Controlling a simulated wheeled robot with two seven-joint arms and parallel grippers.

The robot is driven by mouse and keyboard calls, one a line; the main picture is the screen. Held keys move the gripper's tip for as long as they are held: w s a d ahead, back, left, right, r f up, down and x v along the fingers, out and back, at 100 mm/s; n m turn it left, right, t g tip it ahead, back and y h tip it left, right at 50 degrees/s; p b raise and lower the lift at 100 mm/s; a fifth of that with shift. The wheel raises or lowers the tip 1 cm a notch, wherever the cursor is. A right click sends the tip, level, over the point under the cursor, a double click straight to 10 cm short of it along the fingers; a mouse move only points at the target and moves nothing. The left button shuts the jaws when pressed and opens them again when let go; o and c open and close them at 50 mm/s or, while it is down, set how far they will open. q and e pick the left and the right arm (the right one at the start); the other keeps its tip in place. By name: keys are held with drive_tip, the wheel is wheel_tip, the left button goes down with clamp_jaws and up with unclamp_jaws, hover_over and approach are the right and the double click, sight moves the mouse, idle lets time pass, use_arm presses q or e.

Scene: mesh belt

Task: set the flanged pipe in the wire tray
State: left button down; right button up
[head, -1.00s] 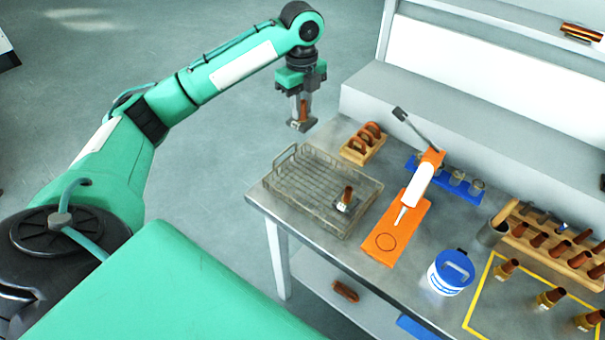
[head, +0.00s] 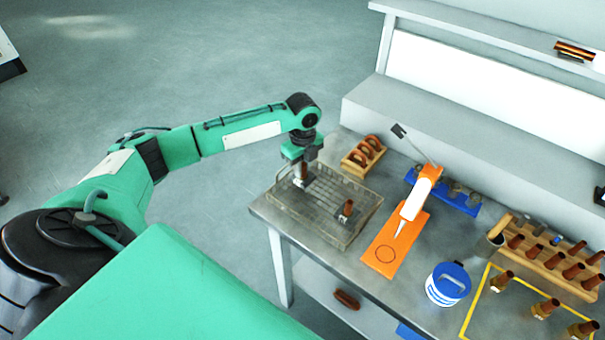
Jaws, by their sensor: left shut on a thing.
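The wire tray (head: 318,228) is a grey mesh basket at the left end of the bench. One copper-coloured flanged pipe (head: 346,209) stands in its right part. My left gripper (head: 302,180) points down over the tray's back left part. It is shut on another flanged pipe (head: 304,169), brown with a pale flange at its lower end. The held pipe looks upright and low, close to the mesh. I cannot tell whether it touches the tray floor. My right gripper is not in view.
Right of the tray are an orange stand (head: 386,255), a blue-lidded tub (head: 448,284) and a wooden rack of pipes (head: 540,250). Several pipes stand in a yellow outline. A wooden holder with copper rings (head: 363,156) is behind the tray. The tray's middle is free.

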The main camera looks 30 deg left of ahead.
sight(303, 176)
use_arm(q)
wheel_tip(303, 176, down, 4)
drive_tip(key=shift+r+p, duration=0.25)
drive_tip(key=shift+p, duration=0.25)
drive_tip(key=shift+f, duration=0.2)
drive_tip(key=c, duration=1.3)
unclamp_jaws()
drive_tip(key=shift+f, duration=0.15)
